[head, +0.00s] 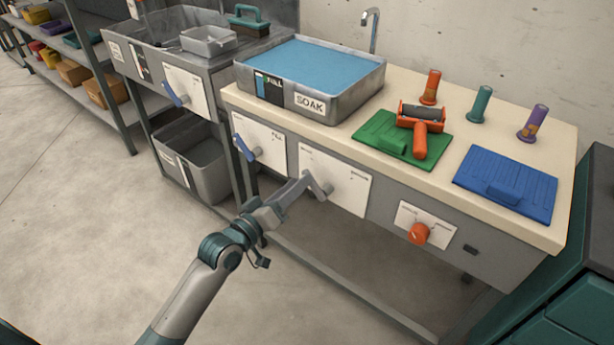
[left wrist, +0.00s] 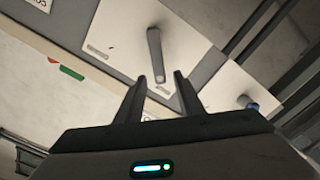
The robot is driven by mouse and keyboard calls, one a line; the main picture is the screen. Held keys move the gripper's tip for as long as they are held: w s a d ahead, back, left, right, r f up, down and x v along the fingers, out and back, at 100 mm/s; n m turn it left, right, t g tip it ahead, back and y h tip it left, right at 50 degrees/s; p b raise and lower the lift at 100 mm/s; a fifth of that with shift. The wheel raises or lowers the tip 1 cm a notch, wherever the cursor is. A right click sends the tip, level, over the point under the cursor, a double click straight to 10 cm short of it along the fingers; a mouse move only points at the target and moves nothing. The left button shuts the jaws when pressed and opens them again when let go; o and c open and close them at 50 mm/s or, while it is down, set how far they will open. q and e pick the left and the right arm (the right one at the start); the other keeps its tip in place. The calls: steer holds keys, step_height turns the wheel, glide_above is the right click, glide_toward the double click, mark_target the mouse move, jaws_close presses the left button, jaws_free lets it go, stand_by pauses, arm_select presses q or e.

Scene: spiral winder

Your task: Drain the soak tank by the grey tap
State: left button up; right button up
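The soak tank (head: 352,82) is a grey metal tub labelled SOAK on the worktop, filled with blue liquid. The grey tap (head: 317,186) is a lever on a white plate on the bench front below the tank. It also shows in the left wrist view (left wrist: 154,50). My left gripper (head: 294,192) is at the tap's lever. In the left wrist view, its two fingers (left wrist: 160,80) are apart, with the lever's free end between them in the picture. I cannot tell whether they touch it. My right gripper is not in view.
A blue lever (head: 244,148) is on the plate to the left, and another (head: 176,94) is on the left sink unit. An orange knob (head: 418,233) is at right. A grey bin (head: 193,165) stands below. A green mat (head: 385,139) and a blue mat (head: 500,190) lie on top.

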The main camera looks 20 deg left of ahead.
arm_select(q)
steer(key=shift+x, duration=2.3)
steer(key=shift+c, duration=0.3)
jaws_close()
